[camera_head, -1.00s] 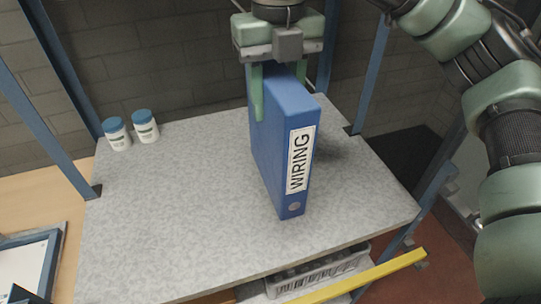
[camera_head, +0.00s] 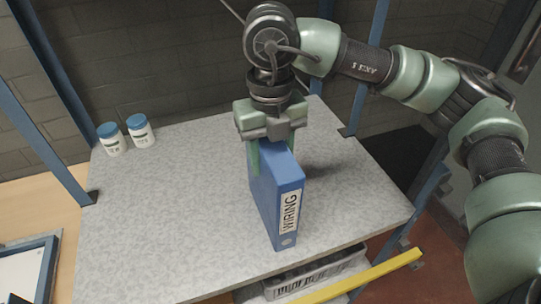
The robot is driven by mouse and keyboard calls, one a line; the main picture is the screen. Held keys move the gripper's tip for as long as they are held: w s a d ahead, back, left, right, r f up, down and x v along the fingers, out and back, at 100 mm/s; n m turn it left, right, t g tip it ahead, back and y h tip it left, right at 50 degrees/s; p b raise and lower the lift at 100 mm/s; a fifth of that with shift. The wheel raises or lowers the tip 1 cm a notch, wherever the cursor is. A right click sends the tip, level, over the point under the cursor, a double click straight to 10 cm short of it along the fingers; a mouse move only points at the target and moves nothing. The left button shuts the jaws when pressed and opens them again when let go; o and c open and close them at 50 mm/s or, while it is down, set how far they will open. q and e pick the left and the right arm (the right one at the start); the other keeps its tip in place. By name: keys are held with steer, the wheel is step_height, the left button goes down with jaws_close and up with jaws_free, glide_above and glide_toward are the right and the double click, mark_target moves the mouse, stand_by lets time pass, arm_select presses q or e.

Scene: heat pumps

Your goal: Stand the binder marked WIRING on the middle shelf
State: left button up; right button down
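The blue binder (camera_head: 270,190) with the white WIRING label (camera_head: 289,213) is upright over the grey speckled shelf (camera_head: 165,215), right of its middle, with its spine facing me. Its lower edge appears to be at the shelf surface. My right gripper (camera_head: 274,150) comes down from above, its fingers on both sides of the binder's top. It looks shut on the binder, though the right finger is mostly hidden. My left gripper is not in view.
Two white jars with blue lids (camera_head: 111,139) (camera_head: 140,131) stand at the shelf's back left. Blue posts (camera_head: 42,140) frame the rack. A grey crate (camera_head: 315,273) and a yellow bar (camera_head: 362,275) lie below the front edge. The shelf's left half is mostly clear.

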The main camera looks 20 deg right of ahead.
steer(key=c, duration=0.8)
jaws_free()
steer(key=shift+o, duration=0.2)
steer(key=shift+r, duration=0.2)
step_height(320, 180, up, 11)
steer(key=shift+a+f+b, duration=0.1)
steer(key=shift+f+b, duration=0.1)
steer(key=shift+b, duration=0.2)
steer(key=shift+r, duration=0.6)
